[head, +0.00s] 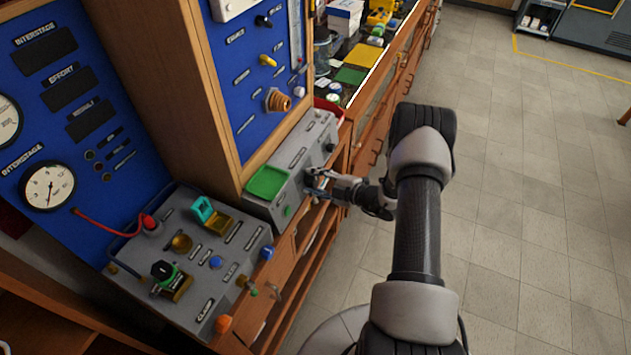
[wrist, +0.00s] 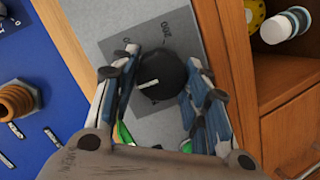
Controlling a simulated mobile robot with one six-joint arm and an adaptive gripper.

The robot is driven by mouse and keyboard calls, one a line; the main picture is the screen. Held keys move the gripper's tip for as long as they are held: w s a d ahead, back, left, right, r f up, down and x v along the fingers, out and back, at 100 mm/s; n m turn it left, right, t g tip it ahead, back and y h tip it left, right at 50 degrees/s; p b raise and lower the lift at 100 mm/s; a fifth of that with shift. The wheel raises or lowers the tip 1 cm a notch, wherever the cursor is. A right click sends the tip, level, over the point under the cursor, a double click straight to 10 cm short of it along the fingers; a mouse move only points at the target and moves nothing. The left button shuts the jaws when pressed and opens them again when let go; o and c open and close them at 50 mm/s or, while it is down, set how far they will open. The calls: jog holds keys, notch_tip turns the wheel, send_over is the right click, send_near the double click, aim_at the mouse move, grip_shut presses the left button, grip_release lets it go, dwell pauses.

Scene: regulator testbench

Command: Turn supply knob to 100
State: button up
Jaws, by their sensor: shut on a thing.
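The supply knob (wrist: 166,72) is round and black with a white pointer line. In the wrist view it sits on a grey dial plate, and the line points to the left of the picture. Part of the printed scale shows, with "200" at the upper edge; the rest is hidden or too small to read. My gripper (wrist: 162,62) is shut on the knob, one finger on each side. In the head view my gripper (head: 314,183) is at the front of the grey console (head: 294,160) and hides the knob.
A green tray (head: 267,182) lies on the console. A lower grey panel (head: 196,262) with several coloured knobs stands at the left. Floor at right is clear.

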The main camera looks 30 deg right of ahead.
jog(key=o, duration=1.1)
jog(key=v, duration=1.2)
jog(key=shift+a+r, duration=0.1)
